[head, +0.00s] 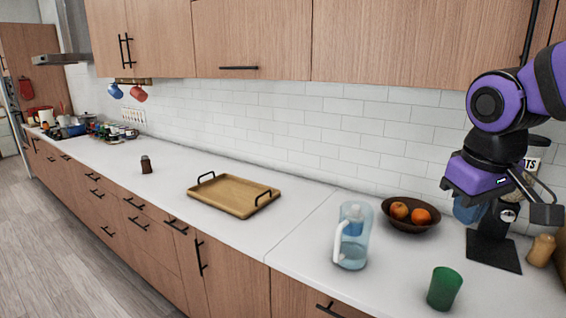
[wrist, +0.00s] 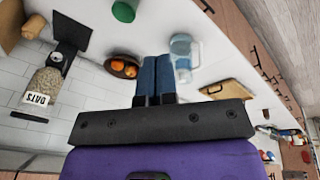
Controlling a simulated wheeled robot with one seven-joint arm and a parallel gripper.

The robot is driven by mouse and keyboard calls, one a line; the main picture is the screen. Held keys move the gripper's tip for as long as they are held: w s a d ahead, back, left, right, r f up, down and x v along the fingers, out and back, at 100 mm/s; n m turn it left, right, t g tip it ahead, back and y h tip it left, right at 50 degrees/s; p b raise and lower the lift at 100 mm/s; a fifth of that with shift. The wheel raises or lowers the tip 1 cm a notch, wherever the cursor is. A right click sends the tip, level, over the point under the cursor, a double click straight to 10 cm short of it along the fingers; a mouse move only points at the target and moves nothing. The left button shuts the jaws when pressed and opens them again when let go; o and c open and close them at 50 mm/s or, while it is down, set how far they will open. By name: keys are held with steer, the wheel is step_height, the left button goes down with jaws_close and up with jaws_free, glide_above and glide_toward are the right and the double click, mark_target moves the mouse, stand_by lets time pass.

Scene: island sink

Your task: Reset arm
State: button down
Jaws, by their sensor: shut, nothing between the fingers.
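My gripper (wrist: 156,78) shows in the wrist view with its two blue fingers close together, shut and empty. In the head view my purple arm comes in from the right edge, and the gripper (head: 468,210) hangs pointing down above the counter. It is right of the fruit bowl (head: 408,227) and in front of a black stand (head: 494,250). It appears apart from the things around it, though the exact gap to the stand is hard to tell.
A clear pitcher (head: 353,236) and a green cup (head: 444,288) stand near the counter's front. A wooden tray (head: 233,195) with black handles and a small brown shaker (head: 146,164) are further left. An oats dispenser (wrist: 50,80) shows in the wrist view. The counter between them is clear.

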steer(key=s+d+r+m+t+y, duration=0.1)
steer(key=s+r+m+t, duration=0.1)
steer(key=s, duration=0.7)
steer(key=shift+s+d+r+m+t, duration=0.25)
steer(key=shift+r+m+t, duration=0.1)
steer(key=shift+m+t, duration=0.15)
